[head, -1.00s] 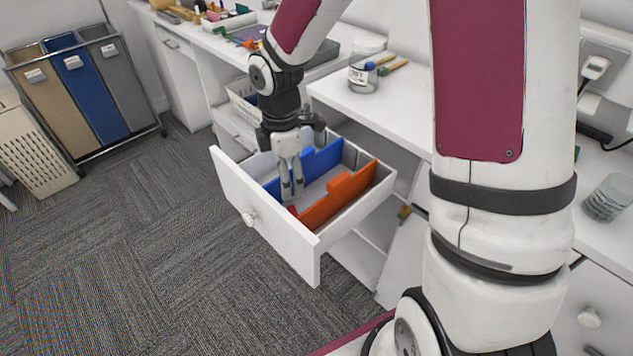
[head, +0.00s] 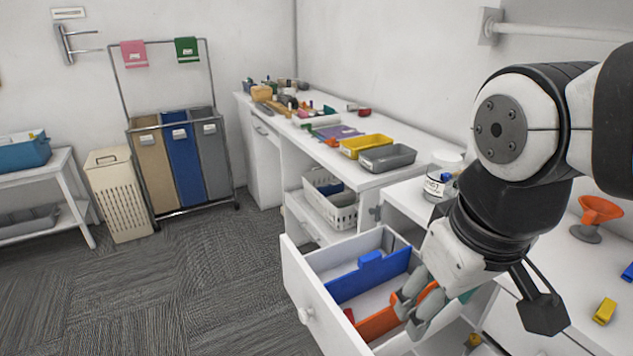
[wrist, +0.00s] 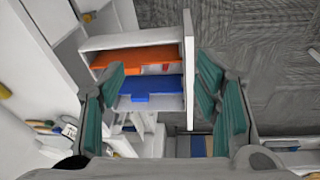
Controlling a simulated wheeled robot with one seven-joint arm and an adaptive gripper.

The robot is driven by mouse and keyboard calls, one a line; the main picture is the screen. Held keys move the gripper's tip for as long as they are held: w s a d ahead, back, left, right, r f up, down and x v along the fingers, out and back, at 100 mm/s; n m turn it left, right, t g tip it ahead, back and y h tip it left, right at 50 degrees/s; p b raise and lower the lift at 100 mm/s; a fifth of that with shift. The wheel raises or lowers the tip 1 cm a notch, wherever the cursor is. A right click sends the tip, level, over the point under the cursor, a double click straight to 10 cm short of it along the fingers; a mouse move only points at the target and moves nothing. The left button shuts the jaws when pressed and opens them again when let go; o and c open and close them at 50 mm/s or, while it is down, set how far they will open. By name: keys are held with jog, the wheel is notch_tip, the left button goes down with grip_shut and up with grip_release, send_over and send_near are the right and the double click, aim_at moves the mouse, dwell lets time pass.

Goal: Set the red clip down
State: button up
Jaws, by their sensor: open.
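The red clip (head: 349,315) lies in the open white drawer (head: 305,285), close to the front panel. It is in the compartment between the blue divider (head: 362,277) and the orange divider (head: 378,325). In the wrist view the red clip (wrist: 165,67) shows as a small red patch beside the orange divider. My gripper (head: 414,303) is open and empty, above the drawer and to the right of the clip, apart from it. In the wrist view its fingers stand wide apart, with the drawer between them.
The counter holds a jar (head: 437,187), a yellow tray (head: 366,146), a grey tray (head: 388,158) and an orange funnel-like item (head: 598,212). A white basket (head: 335,208) sits beyond the drawer. The carpet to the left is clear up to the laundry bins (head: 180,160).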

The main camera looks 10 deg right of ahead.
jog(key=shift+s+a+r+m+y, duration=0.15)
jog(key=shift+s+m, duration=0.4)
jog(key=shift+s, duration=0.35)
jog(key=shift+s+a+m+y, duration=0.15)
jog(key=shift+s+m, duration=0.4)
jog(key=shift+s, duration=0.3)
